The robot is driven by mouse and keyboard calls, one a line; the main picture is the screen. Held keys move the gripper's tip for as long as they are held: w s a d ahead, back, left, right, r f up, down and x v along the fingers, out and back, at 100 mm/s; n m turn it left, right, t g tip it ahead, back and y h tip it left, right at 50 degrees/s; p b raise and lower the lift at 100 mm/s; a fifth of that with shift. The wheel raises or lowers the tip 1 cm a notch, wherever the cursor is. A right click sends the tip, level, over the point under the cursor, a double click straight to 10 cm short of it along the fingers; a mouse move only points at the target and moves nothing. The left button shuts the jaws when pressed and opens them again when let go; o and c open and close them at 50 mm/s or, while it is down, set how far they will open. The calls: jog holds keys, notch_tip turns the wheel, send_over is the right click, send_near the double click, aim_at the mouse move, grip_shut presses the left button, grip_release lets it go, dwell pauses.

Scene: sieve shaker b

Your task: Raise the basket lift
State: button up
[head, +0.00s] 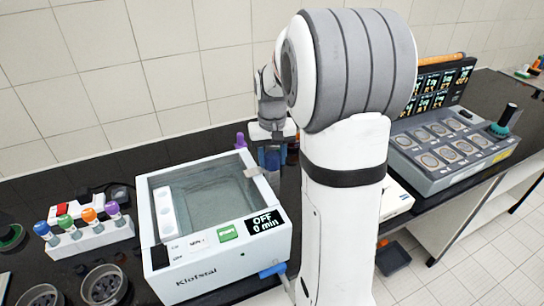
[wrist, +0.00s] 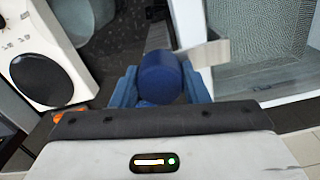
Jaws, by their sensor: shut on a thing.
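The white bath unit (head: 215,270), marked Klofstal, stands on the dark bench with its display (head: 264,222) reading OFF, 0 min. Its tank is open at the top, and a grey mesh surface shows in the wrist view (wrist: 265,40). A pale metal bar (wrist: 208,53) runs from the tank side to a round dark-blue knob (wrist: 161,76), which I take as the basket lift handle. My gripper (head: 270,158) is at the tank's right rim, its blue fingers shut on the knob in the wrist view (wrist: 162,84). The arm hides part of this area in the head view.
A rack with coloured knobs (head: 85,236) stands left of the bath, with dark bowls (head: 103,286) in front. A grey block heater-like unit (head: 450,150) is at right. A white device with a black disc (wrist: 42,80) is close to my gripper. A wall is behind.

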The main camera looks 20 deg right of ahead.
grip_shut()
notch_tip(320, 180, up, 9)
jog(key=p, duration=0.4)
jog(key=shift+w+r+p, duration=0.1)
jog(key=shift+w+p, duration=0.05)
jog(key=shift+p, duration=0.2)
jog(key=shift+o, duration=1.8)
grip_release()
jog(key=o, duration=0.4)
jog(key=shift+c, duration=0.2)
notch_tip(320, 180, up, 8)
jog(key=b, duration=0.1)
jog(key=shift+f, duration=0.2)
